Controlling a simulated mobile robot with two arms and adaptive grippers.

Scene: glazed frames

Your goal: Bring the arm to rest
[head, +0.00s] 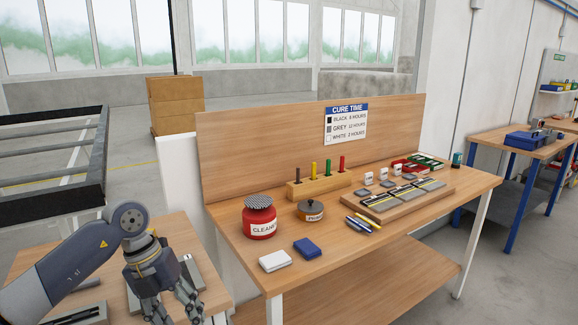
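One arm of mine comes in from the left, and its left gripper (174,308) hangs low at the bottom left of the head view. Its fingers point down and are spread apart, with nothing seen between them. The fingertips are near the frame's lower edge. The gripper is in front of a small wooden table (205,246) with dark and metal pieces on it. It is left of the workbench and apart from it. My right gripper is not in the picture.
The wooden workbench (335,238) holds a red cleaner tin (259,222), a grey pot (311,211), a white block (275,261), a blue block (307,248) and a wooden board (427,200) of strips. A dark metal frame (50,155) stands at left.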

